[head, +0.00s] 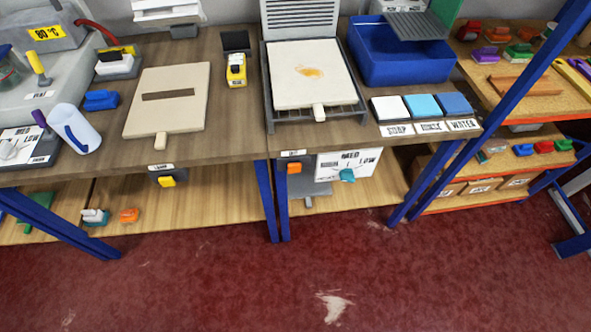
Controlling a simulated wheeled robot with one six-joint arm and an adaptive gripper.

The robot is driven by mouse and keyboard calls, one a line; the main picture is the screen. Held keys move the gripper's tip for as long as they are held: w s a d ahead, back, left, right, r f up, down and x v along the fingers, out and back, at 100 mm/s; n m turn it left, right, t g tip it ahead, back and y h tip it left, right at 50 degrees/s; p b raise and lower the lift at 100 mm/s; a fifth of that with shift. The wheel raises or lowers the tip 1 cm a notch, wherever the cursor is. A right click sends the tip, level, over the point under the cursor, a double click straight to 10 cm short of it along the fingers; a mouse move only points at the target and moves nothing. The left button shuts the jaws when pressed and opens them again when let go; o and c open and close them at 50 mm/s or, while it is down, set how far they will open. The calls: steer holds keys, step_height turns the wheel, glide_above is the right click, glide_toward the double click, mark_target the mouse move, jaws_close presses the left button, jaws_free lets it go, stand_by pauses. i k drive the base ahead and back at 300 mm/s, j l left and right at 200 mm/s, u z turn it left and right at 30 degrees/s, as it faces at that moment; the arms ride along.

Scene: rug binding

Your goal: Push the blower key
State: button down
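No key that I can read as "blower" shows in the head view. An orange key (294,168) sits on the front of the right bench, under a small label too small to read surely. A yellow key (167,181) sits in a dark housing on the left bench front, under a label that seems to read "LAMP". Three flat keys, white (390,108), light blue (423,106) and blue (455,104), lie in a row at the right bench's front edge, with labels like "SOAP" and "WATER". My gripper is not in view.
A MED/LOW dial plate with a teal knob (347,175) is right of the orange key. A cream board with a stained patch (302,92) lies in a grey frame above. A blue basin (385,62) stands behind the flat keys. The red floor (250,285) in front is clear.

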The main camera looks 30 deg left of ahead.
mark_target(293, 167)
steer(key=u, duration=1.6)
steer(key=i+j, duration=0.1)
steer(key=j, duration=0.2)
steer(key=i+j, duration=0.15)
steer(key=j, duration=0.15)
